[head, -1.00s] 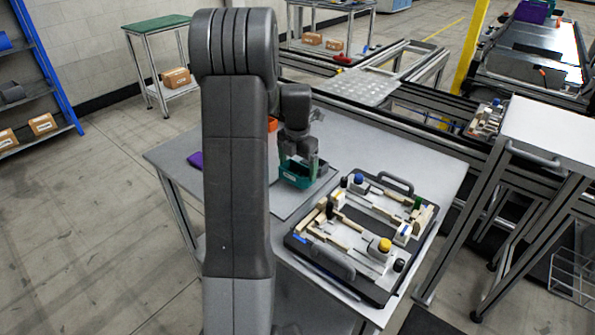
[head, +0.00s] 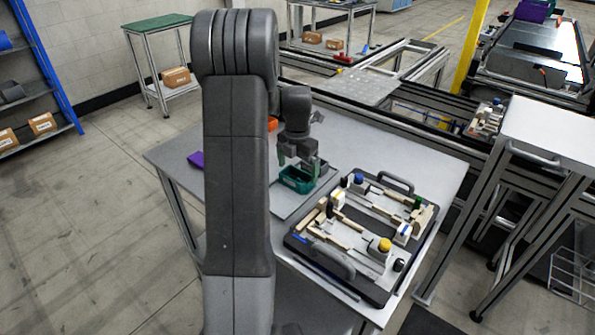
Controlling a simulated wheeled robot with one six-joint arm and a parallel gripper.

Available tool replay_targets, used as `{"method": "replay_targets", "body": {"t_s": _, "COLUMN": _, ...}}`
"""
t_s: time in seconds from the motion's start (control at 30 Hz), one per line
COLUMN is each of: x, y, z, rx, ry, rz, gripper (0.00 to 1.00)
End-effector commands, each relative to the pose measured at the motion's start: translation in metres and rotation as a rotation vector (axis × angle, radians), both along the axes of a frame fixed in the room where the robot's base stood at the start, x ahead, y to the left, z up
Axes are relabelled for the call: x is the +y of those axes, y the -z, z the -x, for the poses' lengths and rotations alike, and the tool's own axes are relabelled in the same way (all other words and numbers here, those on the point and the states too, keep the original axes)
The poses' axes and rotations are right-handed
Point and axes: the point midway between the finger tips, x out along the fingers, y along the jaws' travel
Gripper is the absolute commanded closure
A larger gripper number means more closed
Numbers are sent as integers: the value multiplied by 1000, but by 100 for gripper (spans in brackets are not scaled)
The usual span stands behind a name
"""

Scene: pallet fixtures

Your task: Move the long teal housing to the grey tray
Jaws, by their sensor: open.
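The teal housing (head: 296,184) is an open, box-like part. It rests on the grey tray (head: 285,208), which lies flat on the table left of the black fixture board. My gripper (head: 299,164) is just above the housing with its jaws apart, the fingers showing greenish tips on either side. The gripper appears to hold nothing. My arm hides the left part of the tray.
The black fixture board (head: 322,273) with handles and several wooden, white and coloured parts takes up the table's right side. A purple piece (head: 196,159) lies at the left of the table (head: 400,146). A taller white-topped stand (head: 556,135) is at the right.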

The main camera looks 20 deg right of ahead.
Motion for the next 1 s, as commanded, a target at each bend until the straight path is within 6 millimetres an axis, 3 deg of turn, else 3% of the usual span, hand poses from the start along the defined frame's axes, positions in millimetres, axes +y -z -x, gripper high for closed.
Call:
{"method": "replay_targets", "body": {"t_s": 0.3, "x": 0, "y": -69, "z": 0, "rx": -4, "ry": 0, "rz": 1, "gripper": 0}}
{"method": "replay_targets", "body": {"t_s": 0.5, "x": 0, "y": -97, "z": 0, "rx": -1, "ry": 0, "rz": 0, "gripper": 0}}
{"method": "replay_targets", "body": {"t_s": 1.0, "x": 0, "y": -105, "z": 0, "rx": 0, "ry": 0, "rz": 0, "gripper": 0}}
